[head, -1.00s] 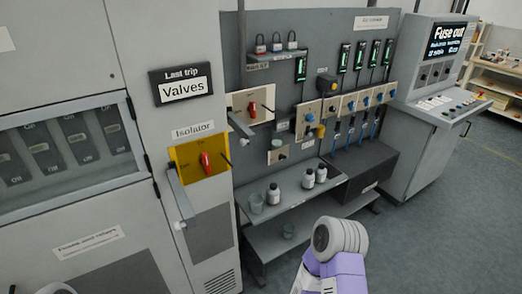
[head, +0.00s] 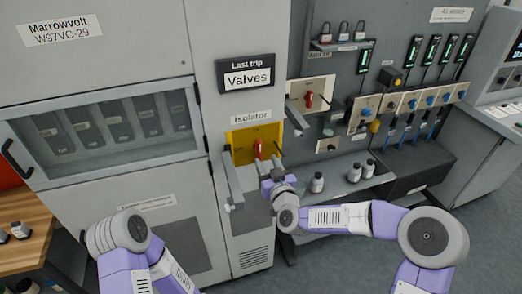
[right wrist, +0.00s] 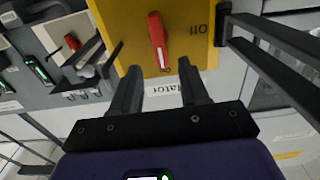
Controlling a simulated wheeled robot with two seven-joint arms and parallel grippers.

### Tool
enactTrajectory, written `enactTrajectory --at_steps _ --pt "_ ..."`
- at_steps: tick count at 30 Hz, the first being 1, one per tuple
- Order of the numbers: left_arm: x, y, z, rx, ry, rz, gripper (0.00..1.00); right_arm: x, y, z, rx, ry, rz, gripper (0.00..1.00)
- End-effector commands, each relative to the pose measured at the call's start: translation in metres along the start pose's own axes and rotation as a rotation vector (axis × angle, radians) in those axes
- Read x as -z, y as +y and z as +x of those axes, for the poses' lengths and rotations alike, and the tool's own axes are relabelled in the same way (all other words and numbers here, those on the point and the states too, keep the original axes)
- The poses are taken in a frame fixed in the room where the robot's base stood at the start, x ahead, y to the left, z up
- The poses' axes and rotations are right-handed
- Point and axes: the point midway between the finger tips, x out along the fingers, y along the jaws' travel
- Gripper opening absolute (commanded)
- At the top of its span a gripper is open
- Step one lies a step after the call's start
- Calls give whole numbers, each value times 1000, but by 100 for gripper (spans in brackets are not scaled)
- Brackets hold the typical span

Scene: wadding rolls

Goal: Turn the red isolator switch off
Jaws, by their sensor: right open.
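The red isolator switch (head: 258,149) sits on a yellow plate (head: 240,136) under the "Isolator" label (head: 251,118). In the right wrist view, turned upside down, the red handle (right wrist: 157,40) stands upright on the yellow plate (right wrist: 185,50). Its white mark points towards "On", and "Off" is at the side. My right gripper (head: 268,164) is just in front of the plate's lower part. In the wrist view its open fingers (right wrist: 158,84) are apart and empty, short of the handle. My left arm shows at the lower left, but its gripper is out of view.
Grey bars flank the yellow plate, one at lower left (head: 233,185). A similar red switch (head: 309,100) is on the panel to the right. Below it a shelf (head: 345,186) holds bottles. A wooden table (head: 25,225) stands at the far left.

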Motion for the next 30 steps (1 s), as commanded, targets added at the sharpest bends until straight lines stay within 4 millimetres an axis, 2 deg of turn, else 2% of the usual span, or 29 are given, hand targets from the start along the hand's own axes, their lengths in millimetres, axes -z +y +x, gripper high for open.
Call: enactTrajectory --at_steps 6,12,18,25,26,30 --pt "0 1 -1 0 0 0 43 -2 -1 32 1 -3 4 45" --pt "0 1 -2 0 0 0 43 -2 -1 54 2 -4 4 45" --pt "0 1 -3 0 0 0 43 -3 -1 63 2 -5 2 45" --pt "0 1 -3 0 0 0 43 -3 -1 64 3 -5 2 45" --pt "0 1 -3 0 0 0 43 -3 -1 64 3 -6 2 43" --pt "0 1 -3 0 0 0 43 -3 -1 64 3 -6 2 22"
